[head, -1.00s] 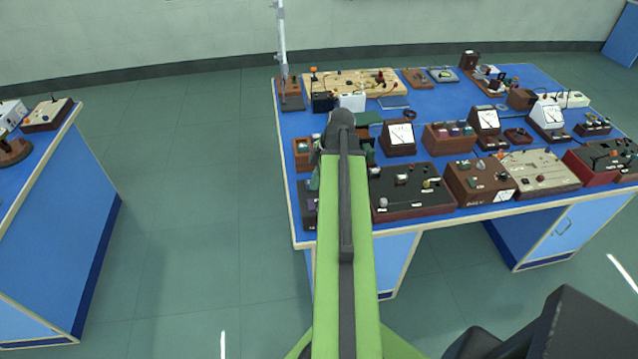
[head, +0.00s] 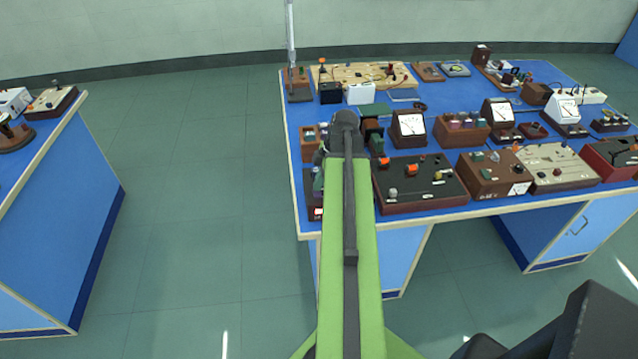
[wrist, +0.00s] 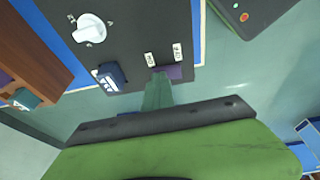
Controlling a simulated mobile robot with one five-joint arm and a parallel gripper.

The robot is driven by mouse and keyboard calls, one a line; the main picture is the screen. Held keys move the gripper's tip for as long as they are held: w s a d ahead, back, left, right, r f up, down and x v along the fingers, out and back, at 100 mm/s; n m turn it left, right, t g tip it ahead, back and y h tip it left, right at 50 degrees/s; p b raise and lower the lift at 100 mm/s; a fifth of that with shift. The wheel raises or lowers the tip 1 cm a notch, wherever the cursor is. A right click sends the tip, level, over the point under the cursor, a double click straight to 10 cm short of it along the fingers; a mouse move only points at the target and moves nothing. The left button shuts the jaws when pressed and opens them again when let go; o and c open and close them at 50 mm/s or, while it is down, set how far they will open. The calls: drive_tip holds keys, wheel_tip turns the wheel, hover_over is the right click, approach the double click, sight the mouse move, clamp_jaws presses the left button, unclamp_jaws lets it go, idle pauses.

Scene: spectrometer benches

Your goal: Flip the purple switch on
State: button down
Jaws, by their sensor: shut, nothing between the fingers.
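The purple switch (wrist: 175,72) sits near the edge of a dark panel (wrist: 130,20) in the wrist view, below two small white labels. My gripper (wrist: 158,80) is shut and empty. Its green fingertips reach the panel just left of the purple switch and cover part of that area; I cannot tell whether they touch the switch. Which way the switch is set is not clear.
A blue switch (wrist: 110,77) and a white knob (wrist: 90,28) share the panel. A brown wooden box (wrist: 35,50) stands left of it. Many instruments crowd the blue bench (head: 270,215), including a black box (head: 430,190) right of my arm. Open floor lies left of the bench.

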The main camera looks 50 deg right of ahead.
drive_tip(key=shift+s+f, duration=0.1)
drive_tip(key=shift+s+a, duration=0.55)
drive_tip(key=shift+r, duration=0.2)
drive_tip(key=shift+r+p, duration=0.55)
drive_tip(key=shift+p, duration=0.25)
drive_tip(key=p+v, duration=1.2)
drive_tip(key=shift+a+r, duration=0.25)
drive_tip(key=shift+r, duration=0.15)
drive_tip(key=shift+w, duration=0.15)
